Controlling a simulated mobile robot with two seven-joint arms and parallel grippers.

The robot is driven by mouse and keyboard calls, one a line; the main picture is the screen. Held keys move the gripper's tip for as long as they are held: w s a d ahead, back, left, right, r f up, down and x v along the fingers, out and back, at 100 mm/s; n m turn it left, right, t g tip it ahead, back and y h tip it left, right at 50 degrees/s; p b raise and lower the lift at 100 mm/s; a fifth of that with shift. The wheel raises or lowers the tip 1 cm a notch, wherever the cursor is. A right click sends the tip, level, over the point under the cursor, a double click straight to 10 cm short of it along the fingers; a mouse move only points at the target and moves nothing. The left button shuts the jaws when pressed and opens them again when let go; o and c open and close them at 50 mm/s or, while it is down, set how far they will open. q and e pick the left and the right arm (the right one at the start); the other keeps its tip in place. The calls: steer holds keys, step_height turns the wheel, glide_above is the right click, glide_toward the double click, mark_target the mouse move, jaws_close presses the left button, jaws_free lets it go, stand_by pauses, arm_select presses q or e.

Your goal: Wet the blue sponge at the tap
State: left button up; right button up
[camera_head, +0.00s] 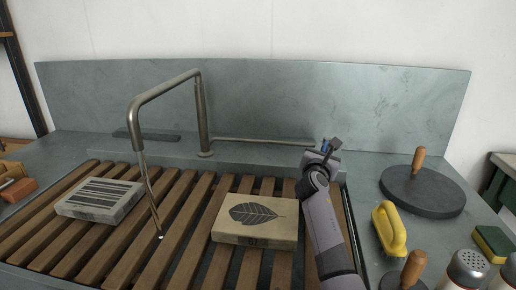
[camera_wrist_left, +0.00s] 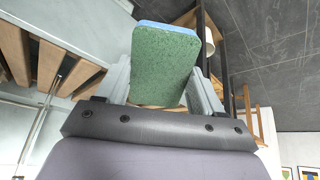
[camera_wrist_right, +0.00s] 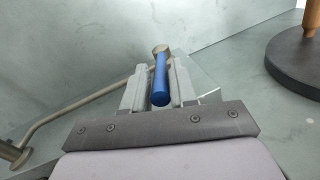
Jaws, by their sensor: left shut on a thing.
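My left gripper (camera_wrist_left: 160,85) is shut on the sponge (camera_wrist_left: 163,58), which shows a green face and a blue layer along its far edge. The left gripper and this sponge are out of the head view. The grey metal tap (camera_head: 203,110) stands behind the slatted sink, its spout bent to the left. A thin clear stream (camera_head: 152,200) runs from the spout down to the slats. My right gripper (camera_head: 328,147) is at the end of the tap's side pipe, its fingers on either side of the blue lever (camera_wrist_right: 160,80). Whether they press on it is unclear.
A leaf-printed block (camera_head: 256,222) and a striped block (camera_head: 100,200) lie on the wooden slats (camera_head: 180,215). On the right stand a dark round disc with a knob (camera_head: 423,190), a yellow-handled brush (camera_head: 390,228), a shaker (camera_head: 465,270) and a yellow-green sponge (camera_head: 492,243).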

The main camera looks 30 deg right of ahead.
steer(key=shift+o, duration=0.6)
steer(key=p+v, duration=0.1)
steer(key=v, duration=1.1)
